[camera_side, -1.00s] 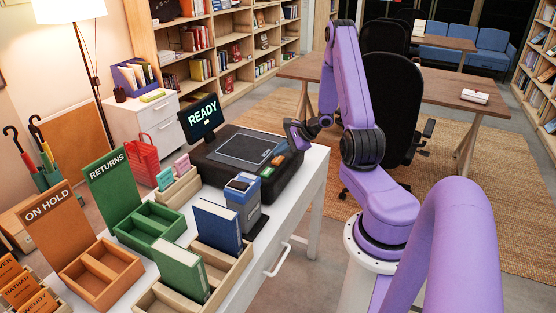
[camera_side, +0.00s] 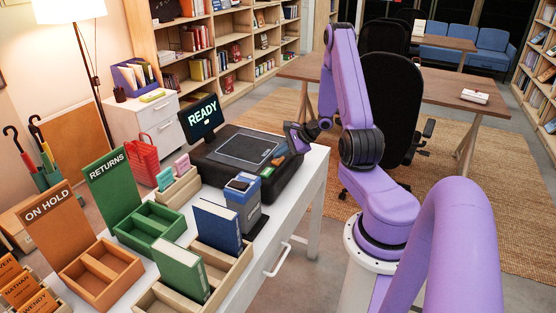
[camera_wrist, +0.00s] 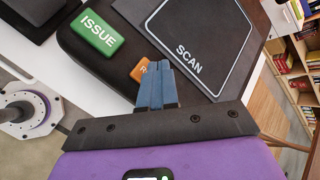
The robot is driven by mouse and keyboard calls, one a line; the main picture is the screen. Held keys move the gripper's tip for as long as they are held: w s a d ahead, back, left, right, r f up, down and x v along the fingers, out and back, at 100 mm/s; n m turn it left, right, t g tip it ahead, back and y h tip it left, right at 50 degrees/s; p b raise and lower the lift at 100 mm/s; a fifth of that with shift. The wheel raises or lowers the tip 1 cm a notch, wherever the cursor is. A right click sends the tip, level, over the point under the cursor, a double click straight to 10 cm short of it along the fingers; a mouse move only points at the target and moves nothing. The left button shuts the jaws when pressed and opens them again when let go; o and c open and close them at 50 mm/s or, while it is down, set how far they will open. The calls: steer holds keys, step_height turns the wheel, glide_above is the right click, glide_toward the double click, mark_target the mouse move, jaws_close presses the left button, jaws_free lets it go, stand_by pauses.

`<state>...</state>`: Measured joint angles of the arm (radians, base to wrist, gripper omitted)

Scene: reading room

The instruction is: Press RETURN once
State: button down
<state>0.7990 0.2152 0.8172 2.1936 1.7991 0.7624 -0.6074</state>
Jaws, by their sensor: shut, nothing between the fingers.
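The orange RETURN button (camera_wrist: 139,70) sits on the black scanning machine (camera_wrist: 85,50), beside the green ISSUE button (camera_wrist: 96,36). In the wrist view only the start of its lettering shows, as my fingers cover the rest. My gripper (camera_wrist: 156,72) is shut and empty, its blue fingertips over the right part of the RETURN button; I cannot tell whether they touch it. In the side view my gripper (camera_side: 297,145) is at the machine's right end and the orange button (camera_side: 279,159) shows just left of it. The screen (camera_side: 202,118) reads READY.
The SCAN pad (camera_side: 245,147) covers the machine's top. A blue and grey card device (camera_side: 243,198), a wooden tray with books (camera_side: 240,265) and a green RETURNS tray (camera_side: 150,228) stand nearer on the table. A black chair (camera_side: 395,100) is behind my arm.

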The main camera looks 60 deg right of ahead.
mark_target(281, 160)
steer(key=shift+f, duration=0.25)
steer(key=shift+r, duration=0.1)
stand_by(0.5)
steer(key=shift+r, duration=0.8)
steer(key=shift+r, duration=2.5)
